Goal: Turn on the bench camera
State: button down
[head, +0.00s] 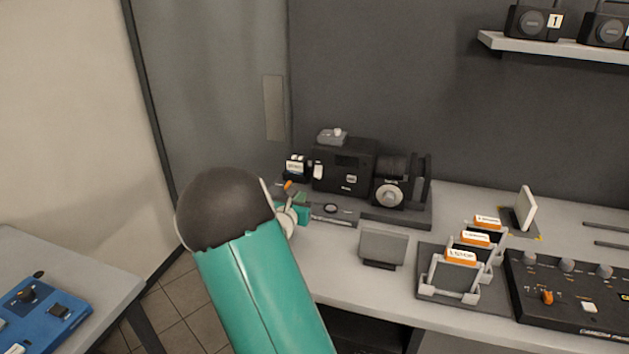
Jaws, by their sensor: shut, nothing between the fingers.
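The bench camera (347,170) is a dark boxy body with a lens and a round grey dial (389,195) at its right, on a dark base on the grey bench. A small light grey piece (333,136) sits on its top. My gripper (303,212) is at the camera's front left, near the left end of its base. It is small in view and partly hidden behind my own teal arm; its fingers are shut with nothing held. I cannot tell whether it touches the camera.
A small grey screen (382,248) stands before the camera. Orange-labelled cards stand in a rack (450,280) to the right. A dark control panel (570,290) is at the far right. A shelf (560,48) hangs above. A blue device (42,312) lies on a left table.

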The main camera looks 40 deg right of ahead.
aim_at(318, 175)
jog(key=x, duration=1.4)
jog(key=shift+w+d, duration=0.1)
jog(key=shift+w, duration=0.05)
jog(key=shift+d, duration=0.15)
dwell(0.4)
jog(key=v, duration=1.4)
jog(key=shift+f, duration=0.25)
